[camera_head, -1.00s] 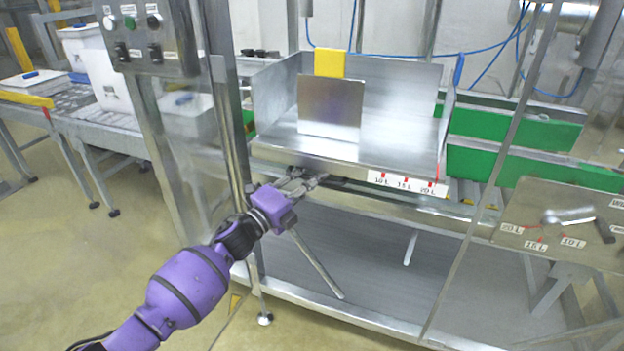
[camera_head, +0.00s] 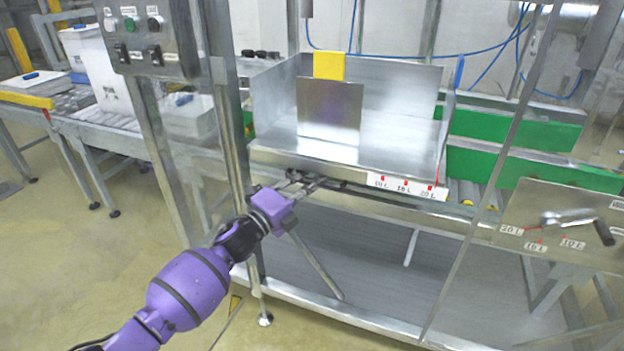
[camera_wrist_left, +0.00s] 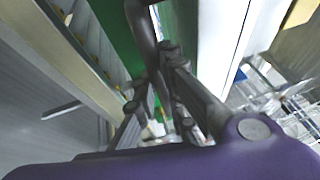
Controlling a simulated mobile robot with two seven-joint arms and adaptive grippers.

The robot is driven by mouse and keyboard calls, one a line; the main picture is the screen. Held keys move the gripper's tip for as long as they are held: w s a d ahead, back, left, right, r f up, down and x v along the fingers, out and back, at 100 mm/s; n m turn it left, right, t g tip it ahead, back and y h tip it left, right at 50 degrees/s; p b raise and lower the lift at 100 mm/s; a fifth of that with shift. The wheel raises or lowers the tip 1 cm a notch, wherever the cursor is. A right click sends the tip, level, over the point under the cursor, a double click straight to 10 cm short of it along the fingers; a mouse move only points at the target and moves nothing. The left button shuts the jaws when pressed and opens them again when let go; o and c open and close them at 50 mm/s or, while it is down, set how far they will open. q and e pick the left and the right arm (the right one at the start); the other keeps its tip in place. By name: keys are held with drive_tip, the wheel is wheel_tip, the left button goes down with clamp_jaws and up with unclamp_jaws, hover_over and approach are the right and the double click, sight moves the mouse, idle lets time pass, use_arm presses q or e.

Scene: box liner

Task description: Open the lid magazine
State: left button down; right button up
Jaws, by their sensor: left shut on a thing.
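The lid magazine (camera_head: 400,151) is an open metal tray with raised side walls. An upright metal plate (camera_head: 331,112) with a yellow tab (camera_head: 329,66) stands in it. My left gripper (camera_head: 308,182) is just below the tray's front edge, left of the litre scale. It is shut on a dark handle (camera_wrist_left: 144,30), a bent bar that runs between the fingers in the left wrist view (camera_wrist_left: 165,95). The fingers hide part of the handle. My right gripper is in neither view.
A litre scale (camera_head: 408,186) is on the tray's front. A thin metal rod (camera_head: 318,265) slants down below my gripper. A metal post (camera_head: 228,120) and button panel (camera_head: 148,35) stand left. A crank plate (camera_head: 560,225) is at right, with green rails (camera_head: 540,165) behind it.

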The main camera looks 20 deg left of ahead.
use_arm(q)
drive_tip(key=s+a+p, duration=0.1)
drive_tip(key=s+p, duration=0.7)
drive_tip(key=s, duration=2.5)
drive_tip(key=shift+s, duration=0.35)
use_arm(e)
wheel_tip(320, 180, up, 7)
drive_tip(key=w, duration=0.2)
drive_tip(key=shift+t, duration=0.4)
use_arm(q)
drive_tip(key=shift+a, duration=0.1)
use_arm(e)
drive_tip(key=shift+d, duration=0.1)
use_arm(q)
drive_tip(key=c, duration=2.1)
unclamp_jaws()
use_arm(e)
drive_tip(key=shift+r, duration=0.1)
use_arm(q)
drive_tip(key=v, duration=1.2)
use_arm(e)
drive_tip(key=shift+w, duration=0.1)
